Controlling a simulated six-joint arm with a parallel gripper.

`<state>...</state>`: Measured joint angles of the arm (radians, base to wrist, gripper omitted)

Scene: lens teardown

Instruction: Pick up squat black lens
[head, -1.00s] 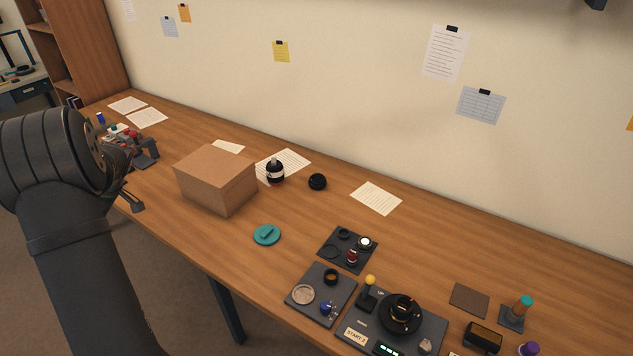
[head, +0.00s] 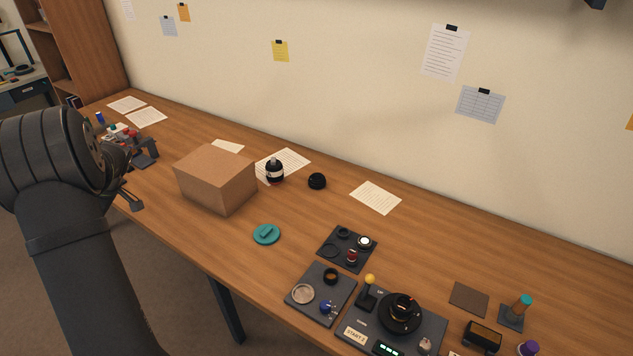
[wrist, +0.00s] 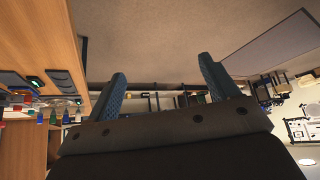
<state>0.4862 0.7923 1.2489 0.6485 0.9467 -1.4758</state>
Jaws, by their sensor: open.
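The squat black lens (head: 317,181) stands on the wooden table toward the back, right of the cardboard box. My gripper shows in the wrist view (wrist: 163,82) with its two blue fingers wide apart and nothing between them. In the head view my arm fills the left side, and part of a finger (head: 132,201) shows near the table's left front edge. The gripper is far from the lens, with the box standing between them. The lens cannot be made out in the wrist view.
A cardboard box (head: 216,180) stands left of the lens. A black-and-white bottle-like item (head: 275,171) stands between them. A teal disc (head: 266,234), a dark parts tray (head: 331,262) and a device with a round black top (head: 400,314) lie nearer the front. Bare table surrounds the lens.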

